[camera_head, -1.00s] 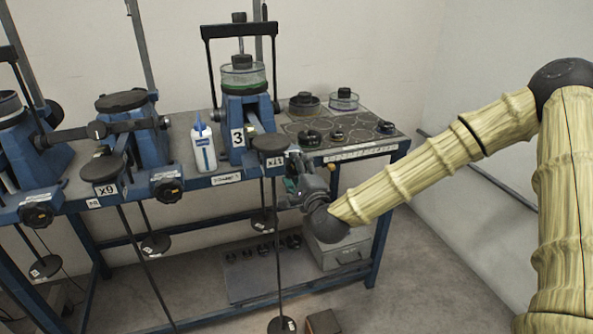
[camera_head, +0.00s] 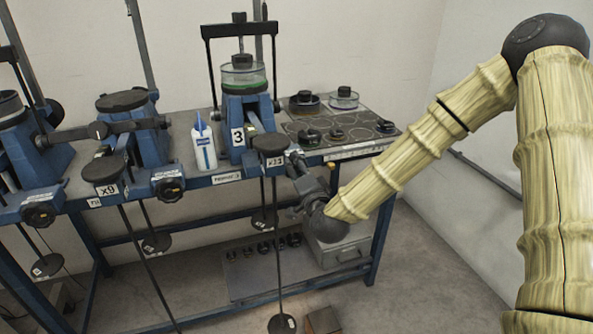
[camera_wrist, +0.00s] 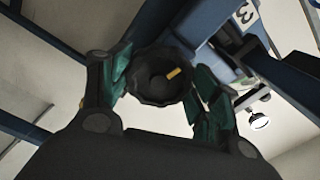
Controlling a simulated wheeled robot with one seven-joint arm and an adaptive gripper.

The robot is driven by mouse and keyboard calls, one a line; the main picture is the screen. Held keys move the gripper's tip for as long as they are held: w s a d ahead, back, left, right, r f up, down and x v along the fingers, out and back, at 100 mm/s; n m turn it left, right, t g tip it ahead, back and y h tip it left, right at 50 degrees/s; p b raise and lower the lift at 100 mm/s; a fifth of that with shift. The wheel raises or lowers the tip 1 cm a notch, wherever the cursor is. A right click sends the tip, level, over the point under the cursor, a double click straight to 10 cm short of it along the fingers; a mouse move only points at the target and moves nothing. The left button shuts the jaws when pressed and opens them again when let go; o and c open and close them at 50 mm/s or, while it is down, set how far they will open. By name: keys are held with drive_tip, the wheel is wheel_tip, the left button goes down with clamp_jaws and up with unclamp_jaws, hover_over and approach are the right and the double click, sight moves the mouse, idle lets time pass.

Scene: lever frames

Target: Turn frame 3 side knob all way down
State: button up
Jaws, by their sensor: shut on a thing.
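Frame 3 (camera_head: 240,112) is the blue lever frame with the "3" label, standing on the bench. Its black round side knob (camera_wrist: 160,78), with a yellow mark, shows in the wrist view. My gripper (camera_wrist: 160,90) has its green-padded fingers on both sides of the knob, shut on it. The "3" label (camera_wrist: 244,14) also shows in the wrist view.
A white bottle (camera_head: 204,148) stands left of frame 3. Other lever frames with side knobs (camera_head: 168,190) stand further left. Weight hangers (camera_head: 275,250) hang in front of the bench. Several dishes and lids lie on a dark mat (camera_head: 380,141) at right. A grey box (camera_head: 338,250) sits below.

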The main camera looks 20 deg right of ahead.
idle(0.4)
drive_tip(key=o, duration=1)
drive_tip(key=s, duration=1.2)
drive_tip(key=shift+d, duration=0.25)
